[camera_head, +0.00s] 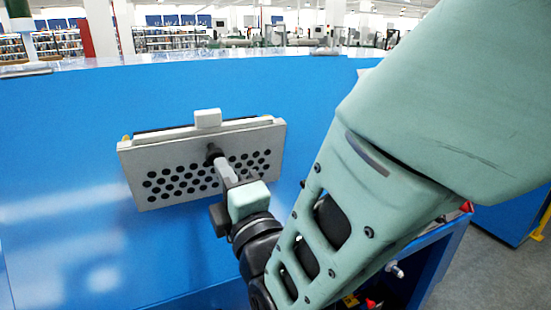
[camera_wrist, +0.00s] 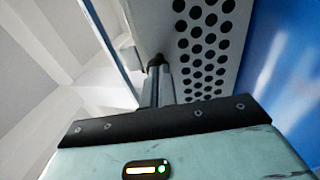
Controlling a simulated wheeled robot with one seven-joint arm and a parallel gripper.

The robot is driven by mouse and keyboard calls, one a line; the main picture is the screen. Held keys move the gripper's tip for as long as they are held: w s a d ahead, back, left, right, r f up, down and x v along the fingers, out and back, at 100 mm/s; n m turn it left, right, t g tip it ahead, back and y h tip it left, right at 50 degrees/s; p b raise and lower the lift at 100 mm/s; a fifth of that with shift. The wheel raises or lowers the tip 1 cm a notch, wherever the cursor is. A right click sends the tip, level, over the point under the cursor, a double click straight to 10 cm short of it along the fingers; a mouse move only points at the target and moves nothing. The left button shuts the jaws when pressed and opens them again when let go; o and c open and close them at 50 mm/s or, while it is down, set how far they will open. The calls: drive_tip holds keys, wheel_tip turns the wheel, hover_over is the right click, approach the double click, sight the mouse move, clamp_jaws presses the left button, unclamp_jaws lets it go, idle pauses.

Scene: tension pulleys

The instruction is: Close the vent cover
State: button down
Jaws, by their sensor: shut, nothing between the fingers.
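The vent cover (camera_head: 200,162) is a light grey plate with several rows of black holes, in front of a blue machine panel. It looks tilted out from the panel, with a dark gap along its top edge. A small pale block (camera_head: 208,118) sits at the middle of that edge. My gripper (camera_head: 213,152) is shut and empty, with its tips at or very near the cover's face, a little below the block. I cannot tell for sure whether they touch. In the wrist view the cover (camera_wrist: 208,50) fills the upper middle, beside the gripper's dark tips (camera_wrist: 156,62).
The blue panel (camera_head: 60,130) surrounds the cover, with bare surface to its left. My green arm comes in from the right and hides the panel there. Red and yellow parts (camera_head: 370,302) lie low near the arm. Grey floor shows at the far right.

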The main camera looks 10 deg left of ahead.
sight(212, 130)
drive_tip(key=shift+r, duration=0.1)
idle(0.3)
drive_tip(key=shift+w+a+r+g+h+p, duration=0.25)
drive_tip(key=shift+w+r+g+p, duration=0.1)
drive_tip(key=shift+r+p, duration=0.15)
drive_tip(key=shift+w+a+r+g+h+p, duration=0.1)
drive_tip(key=shift+w+r+g+h+p, duration=0.15)
drive_tip(key=shift+r+g+p, duration=0.25)
drive_tip(key=shift+w+a+r+p, duration=0.35)
drive_tip(key=shift+w+a+r, duration=0.1)
drive_tip(key=shift+w, duration=0.2)
drive_tip(key=shift+w+a+r+p, duration=0.35)
drive_tip(key=shift+w+r, duration=0.1)
drive_tip(key=shift+w, duration=0.2)
drive_tip(key=shift+w+a+r+g+h+p, duration=0.35)
drive_tip(key=shift+w+a+r+p, duration=0.15)
drive_tip(key=shift+w, duration=0.2)
drive_tip(key=shift+w+a, duration=0.1)
drive_tip(key=shift+w, duration=0.15)
drive_tip(key=shift+r+x, duration=0.15)
drive_tip(key=shift+x, duration=0.7)
drive_tip(key=shift+r+x, duration=0.1)
drive_tip(key=shift+x, duration=0.75)
drive_tip(key=shift+w, duration=0.1)
drive_tip(key=shift+w+r, duration=0.1)
drive_tip(key=shift+r, duration=0.15)
